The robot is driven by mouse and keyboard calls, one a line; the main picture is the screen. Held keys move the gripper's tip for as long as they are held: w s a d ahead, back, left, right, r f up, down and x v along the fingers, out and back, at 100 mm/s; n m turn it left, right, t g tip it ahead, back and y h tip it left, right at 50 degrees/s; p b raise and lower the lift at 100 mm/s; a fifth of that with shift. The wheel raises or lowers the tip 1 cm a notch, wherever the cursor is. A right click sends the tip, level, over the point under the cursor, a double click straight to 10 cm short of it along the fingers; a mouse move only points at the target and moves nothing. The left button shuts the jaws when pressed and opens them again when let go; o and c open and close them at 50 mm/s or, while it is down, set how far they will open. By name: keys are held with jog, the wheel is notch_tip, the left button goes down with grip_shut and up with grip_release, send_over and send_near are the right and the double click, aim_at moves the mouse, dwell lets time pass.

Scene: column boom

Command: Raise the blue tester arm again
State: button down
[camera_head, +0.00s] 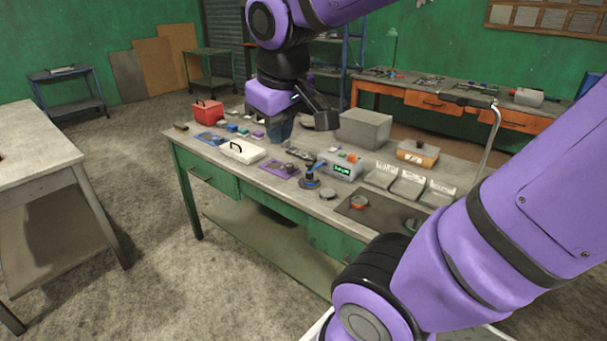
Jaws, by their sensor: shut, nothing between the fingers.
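The tester is a grey box (343,168) with a lit green display, standing near the front of the green workbench. Just left of it is a small blue tester arm (311,174) on a dark round base. The blue arm is small here, and I cannot tell clearly whether it is lowered or raised. My gripper (281,132) hangs down from my purple wrist over the bench, behind and left of the tester, apart from the blue arm. It is shut and empty; its fingertips are small and hard to make out.
A red box (207,112), a white case (242,151) and a purple mat (279,168) lie left of the tester. Right of it are light bins (409,184) and a dark mat (352,212). A grey box (364,129) stands behind. My forearm covers the bench's right end.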

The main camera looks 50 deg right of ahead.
jog(key=w+d+f+n+g+h, duration=0.65)
jog(key=w+d+f+h, duration=0.25)
jog(key=w+d+f, duration=0.85)
jog(key=w+d+f+n+t+h, duration=0.3)
jog(key=w+d+f+n+h, duration=0.1)
jog(key=f, duration=0.6)
jog(key=w+d+f+n+t+h, duration=0.3)
jog(key=w+d+f+n+h, duration=0.1)
jog(key=f+n, duration=0.5)
notch_tip(320, 180, down, 2)
jog(key=shift+w+d+f+h, duration=0.1)
jog(key=shift+w+d+h, duration=0.2)
jog(key=shift+w+d, duration=0.7)
jog(key=shift+w+a+n+t, duration=0.15)
jog(key=shift+w+n+t, duration=0.05)
jog(key=shift+n+t, duration=0.05)
send_near(315, 167)
jog(key=d+r, duration=0.1)
jog(key=w+d, duration=0.1)
jog(key=shift+d+r, duration=0.3)
jog(key=shift+r, duration=0.1)
jog(key=shift+w+r, duration=0.1)
